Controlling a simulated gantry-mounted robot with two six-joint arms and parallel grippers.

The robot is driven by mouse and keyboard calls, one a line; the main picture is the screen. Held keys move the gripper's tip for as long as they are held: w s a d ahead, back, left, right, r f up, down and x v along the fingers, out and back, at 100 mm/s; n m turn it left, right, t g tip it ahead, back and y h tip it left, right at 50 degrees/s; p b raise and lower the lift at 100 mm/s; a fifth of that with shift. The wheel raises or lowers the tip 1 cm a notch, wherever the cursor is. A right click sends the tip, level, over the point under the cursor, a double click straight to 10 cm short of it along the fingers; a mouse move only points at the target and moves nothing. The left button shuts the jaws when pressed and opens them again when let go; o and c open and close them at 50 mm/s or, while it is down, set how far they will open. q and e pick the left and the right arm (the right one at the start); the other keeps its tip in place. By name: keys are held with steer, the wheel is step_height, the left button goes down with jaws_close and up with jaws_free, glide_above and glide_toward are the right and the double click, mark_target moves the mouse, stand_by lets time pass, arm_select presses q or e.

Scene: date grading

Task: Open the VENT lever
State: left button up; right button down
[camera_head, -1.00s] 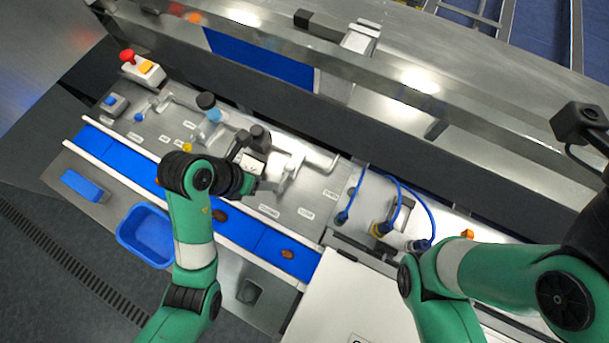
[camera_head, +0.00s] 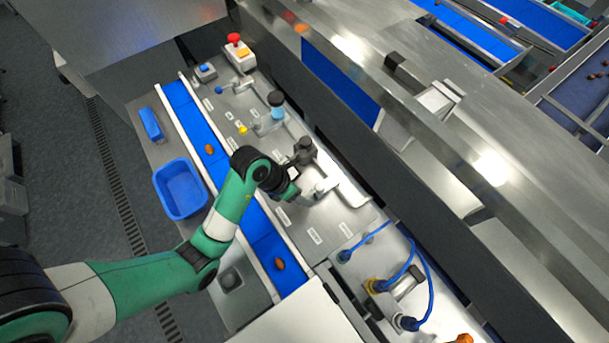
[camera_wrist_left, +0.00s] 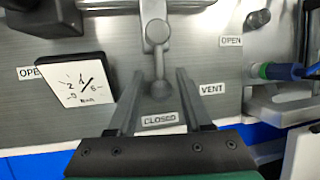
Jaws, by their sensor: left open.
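The VENT lever (camera_wrist_left: 159,60) is a grey metal arm with a ball end, pointing down toward the CLOSED label (camera_wrist_left: 160,120) in the left wrist view. The VENT label (camera_wrist_left: 212,89) is to its right, and an OPEN label (camera_wrist_left: 231,41) is at upper right. My left gripper (camera_wrist_left: 160,76) is open, with one finger on each side of the lever's ball end. Whether the fingers touch it I cannot tell. In the head view, the left gripper (camera_head: 294,190) is over the panel, close beside the lever (camera_head: 318,191). My right gripper is out of view.
A square gauge (camera_wrist_left: 82,80) stands left of the fingers. A blue-and-green hose fitting (camera_wrist_left: 275,71) is at right. The blue belt (camera_head: 262,237) with dates runs beside the panel, with a blue bin (camera_head: 163,177) beyond it. Blue cables (camera_head: 397,275) are at lower right.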

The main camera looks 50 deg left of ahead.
arm_select(q)
jaws_close()
steer(key=shift+f, duration=0.2)
stand_by(1.1)
